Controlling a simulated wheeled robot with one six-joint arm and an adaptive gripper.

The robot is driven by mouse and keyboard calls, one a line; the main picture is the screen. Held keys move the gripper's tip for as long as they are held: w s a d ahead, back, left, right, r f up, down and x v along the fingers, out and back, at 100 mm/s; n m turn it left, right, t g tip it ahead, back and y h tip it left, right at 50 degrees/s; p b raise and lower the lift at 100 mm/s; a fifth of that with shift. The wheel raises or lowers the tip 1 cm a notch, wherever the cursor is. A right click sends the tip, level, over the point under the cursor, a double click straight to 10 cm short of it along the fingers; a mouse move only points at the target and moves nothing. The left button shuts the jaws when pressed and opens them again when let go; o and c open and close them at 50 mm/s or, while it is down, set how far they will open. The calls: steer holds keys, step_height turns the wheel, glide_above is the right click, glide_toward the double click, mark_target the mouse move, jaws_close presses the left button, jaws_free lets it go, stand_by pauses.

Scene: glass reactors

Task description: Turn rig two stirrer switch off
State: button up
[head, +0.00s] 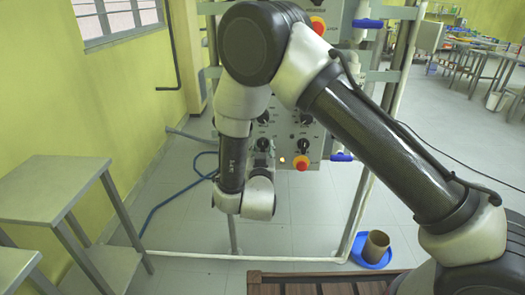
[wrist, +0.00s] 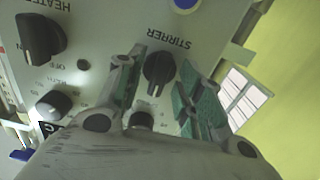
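The black stirrer switch (wrist: 158,68) is a round knob with a raised grip bar, under an upside-down STIRRER label in the wrist view. My gripper (wrist: 162,60) is open, with one green-padded finger on each side of the switch and visible gaps between. I cannot read which setting the switch points to. In the head view, my arm hides much of the lower control panel (head: 318,135) and most of my gripper. No rig number is legible.
The black HEATER knob (wrist: 40,38) sits left of the stirrer switch in the wrist view. A grey side table (head: 50,190) stands at left, and a blue basin (head: 372,252) lies on the floor.

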steer(key=s, duration=1.2)
steer(key=shift+a, duration=0.2)
